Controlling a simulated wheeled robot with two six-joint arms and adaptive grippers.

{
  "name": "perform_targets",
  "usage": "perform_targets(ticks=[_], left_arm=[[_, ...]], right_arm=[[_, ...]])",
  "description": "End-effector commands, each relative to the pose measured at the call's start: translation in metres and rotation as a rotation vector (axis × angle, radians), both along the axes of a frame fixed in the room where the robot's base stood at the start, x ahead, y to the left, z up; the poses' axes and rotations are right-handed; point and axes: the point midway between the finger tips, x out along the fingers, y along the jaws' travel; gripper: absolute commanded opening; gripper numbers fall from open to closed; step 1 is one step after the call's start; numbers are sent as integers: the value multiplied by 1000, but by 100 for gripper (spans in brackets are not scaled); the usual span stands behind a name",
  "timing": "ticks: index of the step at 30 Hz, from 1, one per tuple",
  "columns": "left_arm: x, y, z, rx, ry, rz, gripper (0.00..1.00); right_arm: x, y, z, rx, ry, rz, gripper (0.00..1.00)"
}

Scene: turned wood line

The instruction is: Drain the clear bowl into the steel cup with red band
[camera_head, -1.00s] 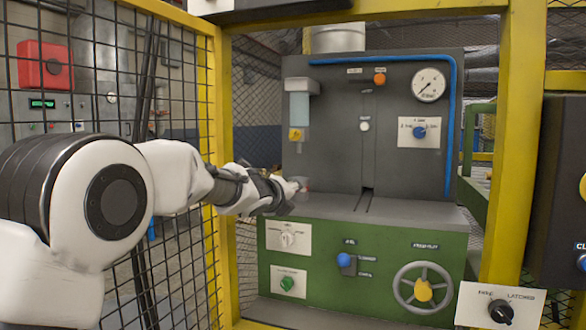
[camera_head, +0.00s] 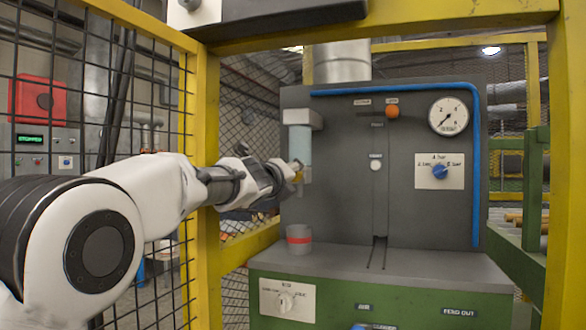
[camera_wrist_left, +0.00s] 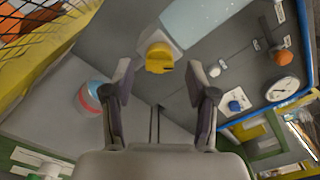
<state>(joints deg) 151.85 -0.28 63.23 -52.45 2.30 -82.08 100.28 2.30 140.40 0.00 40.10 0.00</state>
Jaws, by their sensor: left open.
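The clear bowl (camera_head: 299,142) is a tall transparent vessel with pale blue liquid, mounted at the left of the grey panel. Its yellow tap knob (camera_wrist_left: 159,57) shows in the left wrist view; in the head view my gripper mostly hides it. The steel cup with red band (camera_head: 299,239) stands upright on the grey ledge, below the bowl; it also shows in the left wrist view (camera_wrist_left: 88,96). My left gripper (camera_head: 297,172) is open and empty at the tap's height, with the knob ahead between its fingers (camera_wrist_left: 158,85). Contact with the knob cannot be told. My right gripper is out of view.
The grey ledge (camera_head: 420,266) is clear right of the cup. A yellow frame post (camera_head: 206,180) and mesh fence stand beside my left arm. The panel carries a gauge (camera_head: 448,116), a blue knob (camera_head: 440,171) and an orange button (camera_head: 392,111).

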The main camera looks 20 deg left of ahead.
Motion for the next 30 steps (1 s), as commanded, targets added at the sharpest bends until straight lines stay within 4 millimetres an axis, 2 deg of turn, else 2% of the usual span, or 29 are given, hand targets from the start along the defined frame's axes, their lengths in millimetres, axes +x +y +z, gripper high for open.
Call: perform_targets(ticks=[1,3,12,14,15,17,18,30], left_arm=[[9,0,5,0,2,-1,57],[18,-1,4,0,1,0,57],[25,-1,-1,0,0,0,57],[25,-1,-1,0,0,0,40],[25,-1,-1,0,0,0,26],[25,-1,0,0,0,0,4],[25,-1,0,0,0,0,0],[24,-1,0,-36,2,1,0]], right_arm=[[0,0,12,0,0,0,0],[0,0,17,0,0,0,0],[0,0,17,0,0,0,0],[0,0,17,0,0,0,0],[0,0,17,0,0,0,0],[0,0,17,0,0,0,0],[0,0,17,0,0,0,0],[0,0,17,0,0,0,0]])
